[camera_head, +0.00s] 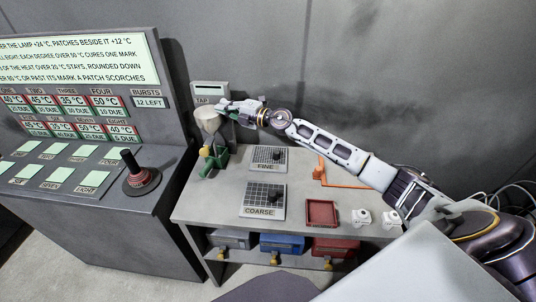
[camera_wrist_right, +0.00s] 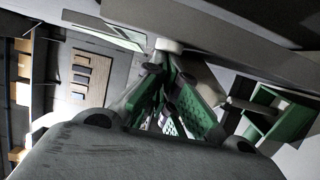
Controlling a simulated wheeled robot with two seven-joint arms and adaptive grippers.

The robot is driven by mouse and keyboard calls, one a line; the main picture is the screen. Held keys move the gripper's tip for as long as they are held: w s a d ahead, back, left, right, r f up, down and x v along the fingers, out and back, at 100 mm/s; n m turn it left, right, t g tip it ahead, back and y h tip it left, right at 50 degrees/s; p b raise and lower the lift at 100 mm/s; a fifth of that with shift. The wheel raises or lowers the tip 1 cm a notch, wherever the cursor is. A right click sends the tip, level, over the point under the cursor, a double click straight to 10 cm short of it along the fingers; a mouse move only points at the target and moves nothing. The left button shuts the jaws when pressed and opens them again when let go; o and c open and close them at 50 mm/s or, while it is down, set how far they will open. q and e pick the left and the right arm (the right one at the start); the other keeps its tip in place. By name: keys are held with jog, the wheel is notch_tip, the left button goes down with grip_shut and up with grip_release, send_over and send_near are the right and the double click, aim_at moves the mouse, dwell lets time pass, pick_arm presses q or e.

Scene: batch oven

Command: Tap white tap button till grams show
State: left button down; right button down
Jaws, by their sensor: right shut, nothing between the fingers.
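A small grey scale unit marked TAP (camera_head: 201,101) stands at the back left of the grey bench. My right gripper (camera_head: 226,106) is at the front of this unit, above the funnel. In the right wrist view, my shut, empty fingers (camera_wrist_right: 165,75) point at a white round button (camera_wrist_right: 168,45). The tips are at or very close to it; I cannot tell whether they touch. In the head view the button is hidden by the gripper. My left gripper is out of view.
A pale funnel (camera_head: 208,118) on a green stand (camera_head: 212,160) is just below my right gripper. The FINE plate (camera_head: 268,158), COARSE plate (camera_head: 263,200) and red tray (camera_head: 321,213) lie on the bench. A control panel with a black lever (camera_head: 132,165) stands at left.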

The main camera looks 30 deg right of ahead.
jog(key=s+d+b, duration=0.2)
jog(key=s, duration=0.9)
jog(key=shift+s+d, duration=0.3)
dwell(0.8)
jog(key=shift+s+d, duration=0.15)
jog(key=shift+s, duration=0.05)
